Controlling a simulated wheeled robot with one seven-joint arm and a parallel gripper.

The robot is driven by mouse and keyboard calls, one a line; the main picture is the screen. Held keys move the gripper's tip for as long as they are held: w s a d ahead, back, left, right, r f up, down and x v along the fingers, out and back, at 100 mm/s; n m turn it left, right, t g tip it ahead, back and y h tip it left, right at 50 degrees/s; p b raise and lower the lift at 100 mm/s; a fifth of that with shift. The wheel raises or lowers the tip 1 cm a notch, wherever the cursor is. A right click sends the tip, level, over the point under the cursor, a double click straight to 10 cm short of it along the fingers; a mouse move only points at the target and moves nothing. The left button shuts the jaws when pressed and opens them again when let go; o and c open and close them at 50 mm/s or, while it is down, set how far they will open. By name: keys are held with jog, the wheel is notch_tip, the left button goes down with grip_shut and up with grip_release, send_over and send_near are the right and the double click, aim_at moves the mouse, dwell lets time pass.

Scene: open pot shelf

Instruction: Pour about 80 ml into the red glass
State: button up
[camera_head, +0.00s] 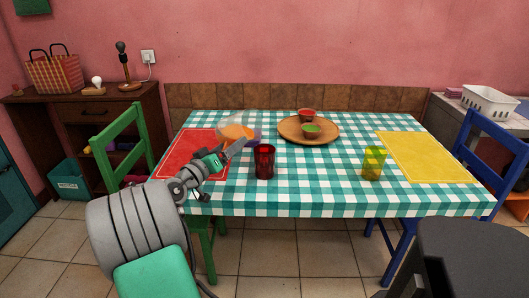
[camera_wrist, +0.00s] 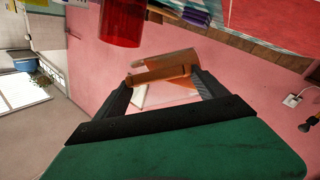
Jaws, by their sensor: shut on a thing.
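The red glass (camera_head: 264,161) stands upright on the checked tablecloth, right of my gripper (camera_head: 238,148). It also shows in the wrist view (camera_wrist: 121,20), at the top and partly cut off. My gripper is shut on an orange-brown, partly see-through vessel (camera_wrist: 165,68), which lies across between the fingertips and looks tilted. In the head view the orange contents (camera_head: 236,132) show just beyond the fingers, inside or against a clear, purplish rounded shape. I cannot tell the vessel's full outline or its liquid level. No stream into the red glass is visible.
A yellow-green glass (camera_head: 373,163) stands to the right. A red mat (camera_head: 178,163) and a yellow mat (camera_head: 425,157) lie at the sides. The front middle is clear.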

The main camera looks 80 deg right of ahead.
jog(key=shift+r+m, duration=0.25)
jog(key=shift+m, duration=0.15)
jog(key=shift+f+m+b, duration=0.2)
jog(key=shift+m+b, duration=0.3)
jog(key=shift+b, duration=0.35)
jog(key=shift+s+f+m+b, duration=0.1)
jog(key=shift+m+b, duration=0.2)
jog(key=shift+b, duration=0.05)
dwell(1.1)
jog(key=shift+s+a+m+b, duration=0.1)
jog(key=shift+m+b, duration=0.2)
jog(key=shift+b, duration=0.05)
dwell(0.4)
